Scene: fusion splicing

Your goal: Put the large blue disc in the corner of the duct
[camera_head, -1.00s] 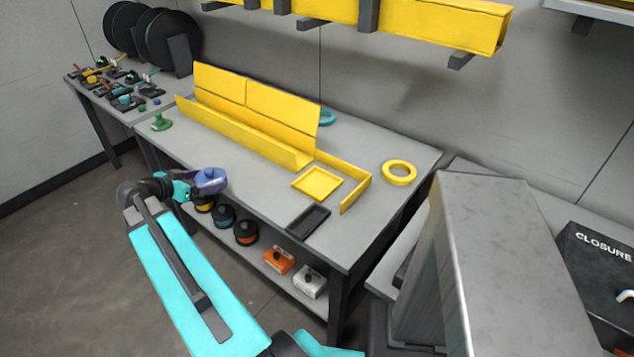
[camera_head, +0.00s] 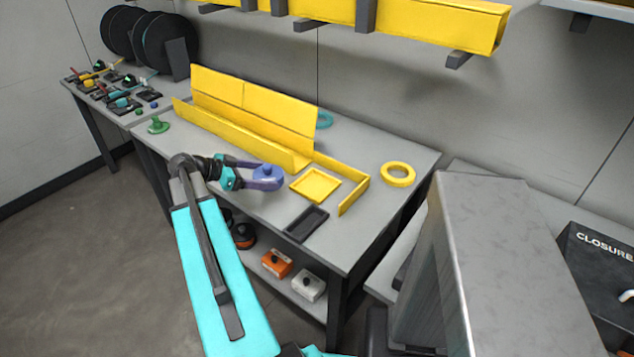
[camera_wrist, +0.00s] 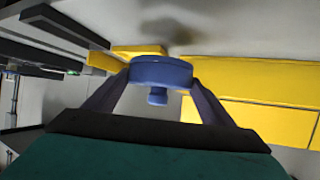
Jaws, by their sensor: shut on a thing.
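The large blue disc (camera_head: 267,180) is held by my gripper (camera_head: 256,182) above the bench, near its front edge. In the wrist view the disc (camera_wrist: 160,72) sits between my two fingers (camera_wrist: 158,95), with a short knob on its near side. The yellow duct (camera_head: 238,128) runs along the bench behind the disc, with an open channel and raised back panels. An L-shaped yellow piece (camera_head: 345,180) stands at the duct's right end, apart from the disc.
A yellow square tray (camera_head: 315,185), a black tray (camera_head: 305,223) and a yellow ring (camera_head: 397,174) lie on the bench. A green knobbed piece (camera_head: 157,125) stands at the left, a teal ring (camera_head: 324,120) behind the duct. A grey metal column (camera_head: 500,260) rises at the right.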

